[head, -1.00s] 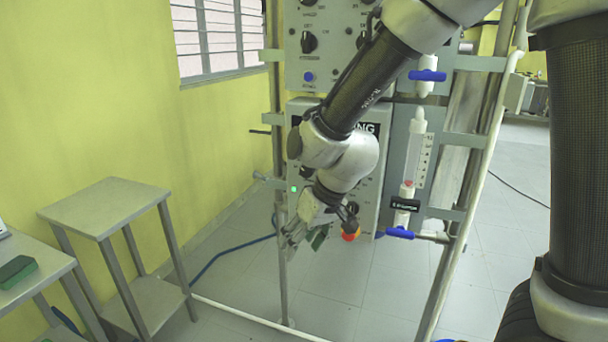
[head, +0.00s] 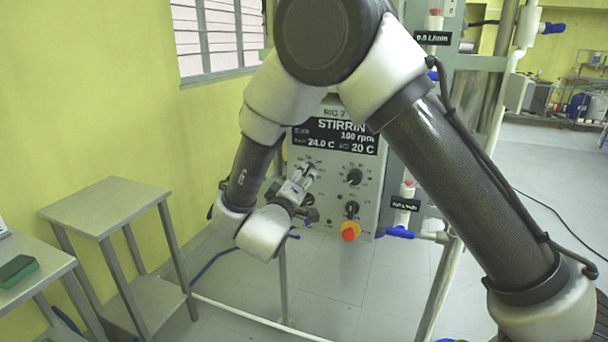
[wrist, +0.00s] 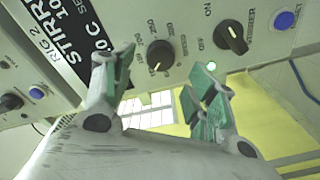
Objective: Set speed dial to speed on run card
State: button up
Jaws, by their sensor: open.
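The control panel (head: 365,165) reads STIRRING, 100 rpm, with 24.0 C and 20 C below. In the wrist view, a black dial (wrist: 160,53) with a white pointer has a scale around it that seems to include 150, 200 and 250. My gripper (wrist: 163,82) is open with green pads, one finger either side below this dial, nothing between them. In the head view my gripper (head: 303,178) is in front of the panel's left part and hides some controls. I see no run card.
A stirrer switch knob (wrist: 232,37) and blue button (wrist: 285,20) lie near the dial. Two knobs (head: 354,177) (head: 351,208) and a red-yellow stop button (head: 350,231) are to the right. A small steel table (head: 105,205) stands at left.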

aim_at(304, 174)
jog(key=x, duration=0.5)
jog(key=c, duration=1)
